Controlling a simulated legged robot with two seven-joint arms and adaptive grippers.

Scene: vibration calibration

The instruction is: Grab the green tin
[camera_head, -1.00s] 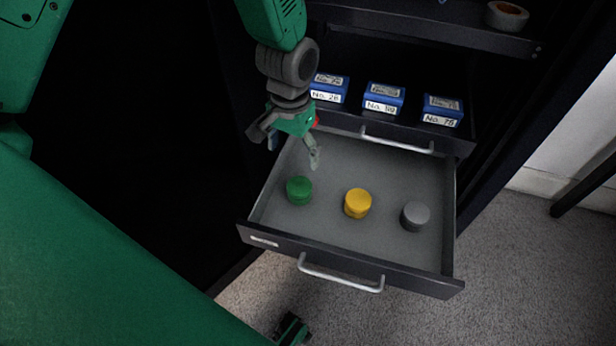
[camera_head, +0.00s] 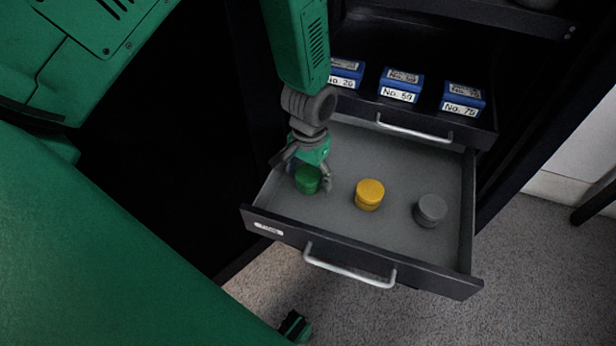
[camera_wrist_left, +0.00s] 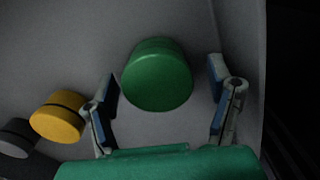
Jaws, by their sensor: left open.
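The green tin (camera_head: 307,180) stands in the open drawer (camera_head: 350,236), at its left side. In the left wrist view the green tin (camera_wrist_left: 158,76) lies ahead of and between the fingers, with a gap on each side. My left gripper (camera_head: 304,172) is open, right at the green tin. Its two fingers also show apart in the left wrist view (camera_wrist_left: 163,100). My right gripper is not in view.
A yellow tin (camera_head: 369,194) and a grey tin (camera_head: 430,210) stand to the right in the same drawer. The drawer's left wall is close to the gripper.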

